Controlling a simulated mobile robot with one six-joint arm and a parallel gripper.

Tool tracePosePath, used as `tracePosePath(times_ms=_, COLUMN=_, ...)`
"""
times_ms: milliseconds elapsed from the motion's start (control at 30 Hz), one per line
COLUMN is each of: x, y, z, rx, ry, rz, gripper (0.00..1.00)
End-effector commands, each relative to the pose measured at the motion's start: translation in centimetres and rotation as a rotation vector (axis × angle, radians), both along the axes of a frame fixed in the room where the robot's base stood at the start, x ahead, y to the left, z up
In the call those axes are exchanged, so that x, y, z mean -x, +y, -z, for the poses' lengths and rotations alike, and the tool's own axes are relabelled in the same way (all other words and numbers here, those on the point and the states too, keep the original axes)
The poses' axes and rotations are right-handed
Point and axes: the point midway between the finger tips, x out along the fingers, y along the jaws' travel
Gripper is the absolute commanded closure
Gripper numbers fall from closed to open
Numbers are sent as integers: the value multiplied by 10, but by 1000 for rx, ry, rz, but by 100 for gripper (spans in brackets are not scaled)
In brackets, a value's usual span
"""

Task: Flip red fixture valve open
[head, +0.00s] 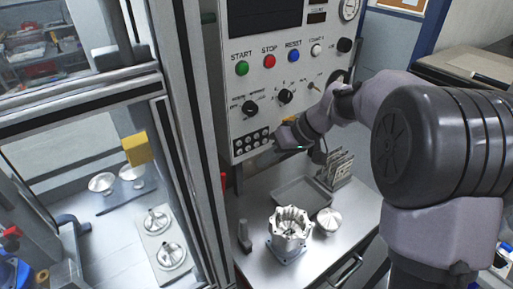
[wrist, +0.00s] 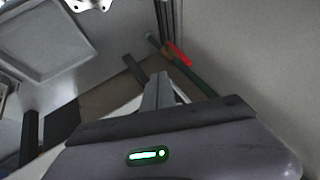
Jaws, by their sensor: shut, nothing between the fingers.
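A red handle (wrist: 178,54) shows in the wrist view, beside a greenish-grey pipe close to a pale wall. It lies just beyond and right of my fingertips, with a gap. In the head view, a small red piece (head: 223,182) shows at the edge of the metal post, mostly hidden; it looks like the same handle. My gripper (head: 280,146) is in front of the lower part of the control panel, its tip small and partly hard to make out. In the wrist view my gripper's fingers (wrist: 159,82) are together and empty.
The control panel (head: 262,92) with buttons and knobs stands behind my gripper. Below are a grey tray (head: 300,196), a machined housing (head: 290,228) and a round metal part (head: 328,220) on the bench. A metal post (head: 196,150) borders the left. Another red part (head: 10,232) shows far left.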

Motion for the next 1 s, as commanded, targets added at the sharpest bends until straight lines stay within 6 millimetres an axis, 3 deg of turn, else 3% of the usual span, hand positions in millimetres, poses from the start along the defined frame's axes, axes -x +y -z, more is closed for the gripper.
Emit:
tracePosePath(times_ms=100, x=-3, y=17, z=25, rx=1, ry=4, rz=-3, gripper=100)
tracePosePath(times_ms=367, x=-10, y=51, z=69, rx=2, ry=3, rz=-2, gripper=100)
tracePosePath(times_ms=600, x=4, y=81, z=61, rx=3, ry=1, rz=-1, gripper=100)
tracePosePath(times_ms=1000, x=7, y=86, z=60, rx=4, ry=0, rz=0, gripper=100)
